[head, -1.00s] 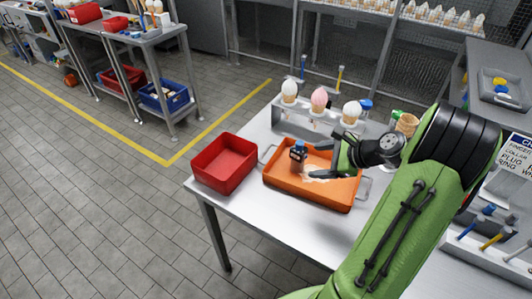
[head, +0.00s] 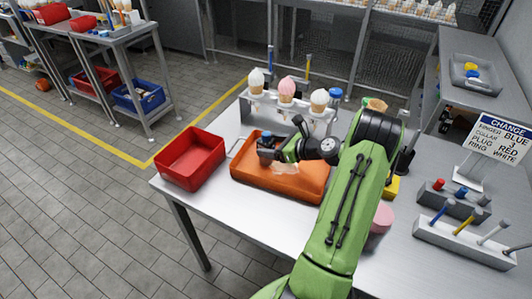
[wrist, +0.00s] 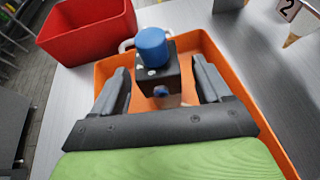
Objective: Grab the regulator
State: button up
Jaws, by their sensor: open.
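The regulator (wrist: 157,72) is a dark block with a blue round cap on top and a small blue knob on its near face. It stands upright in the orange tray (wrist: 205,45). In the head view the regulator (head: 266,141) shows at the tray's left back part, partly covered by my gripper (head: 278,152). In the wrist view my gripper (wrist: 162,88) is open, one finger on each side of the regulator's near end.
A red bin (head: 190,158) stands left of the tray (head: 290,182). A rack with three cones (head: 287,92) stands behind it. A sign (head: 498,138) and a block with several tools (head: 465,240) are at the right. The front left of the table is clear.

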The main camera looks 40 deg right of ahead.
jog(key=b+x, duration=0.1)
jog(key=x, duration=0.3)
jog(key=shift+w+f, duration=0.1)
jog(key=shift+f, duration=0.1)
jog(key=shift+r, duration=0.1)
jog(key=c, duration=1.1)
jog(key=shift+c, duration=0.5)
jog(key=shift+r, duration=0.15)
